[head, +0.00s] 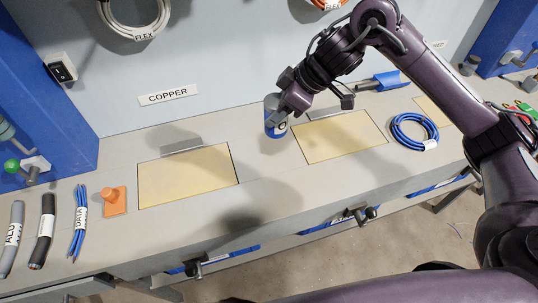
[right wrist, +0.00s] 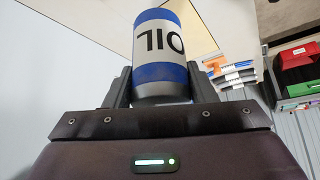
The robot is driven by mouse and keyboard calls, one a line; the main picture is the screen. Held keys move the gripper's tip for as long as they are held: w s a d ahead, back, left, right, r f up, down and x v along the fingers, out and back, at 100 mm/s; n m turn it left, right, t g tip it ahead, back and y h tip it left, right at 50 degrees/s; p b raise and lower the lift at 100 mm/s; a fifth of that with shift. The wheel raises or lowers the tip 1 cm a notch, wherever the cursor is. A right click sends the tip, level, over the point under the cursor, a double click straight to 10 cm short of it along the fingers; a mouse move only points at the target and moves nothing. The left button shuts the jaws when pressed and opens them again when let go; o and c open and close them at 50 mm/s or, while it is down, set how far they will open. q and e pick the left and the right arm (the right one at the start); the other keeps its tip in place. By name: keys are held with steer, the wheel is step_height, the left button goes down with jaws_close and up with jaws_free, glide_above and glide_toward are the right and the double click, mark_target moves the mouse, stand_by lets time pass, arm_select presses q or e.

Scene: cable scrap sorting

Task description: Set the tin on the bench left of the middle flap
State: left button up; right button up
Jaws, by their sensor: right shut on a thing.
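The tin (head: 270,104) is a blue and white can. In the right wrist view the tin (right wrist: 160,45) shows the letters OIL. My right gripper (head: 280,117) is shut on it, with a finger on each side. The tin looks upright, close to the left edge of the middle flap (head: 340,137), a tan panel set in the bench (head: 262,182). I cannot tell whether its base touches the bench. My left gripper is not in view.
Another tan flap (head: 188,176) lies to the left, below the COPPER sign (head: 168,95). A blue cable coil (head: 414,131) and a blue-handled tool (head: 385,81) are right of the tin. An orange knobbed block (head: 115,201) and cable pieces (head: 79,222) lie far left. Bare bench separates the two flaps.

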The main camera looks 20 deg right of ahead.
step_height(320, 180, down, 20)
steer(key=shift+r+p, duration=0.2)
steer(key=shift+p, duration=0.25)
steer(key=o, duration=1.1)
steer(key=shift+f, duration=0.1)
steer(key=b+v, duration=0.1)
steer(key=v, duration=1.1)
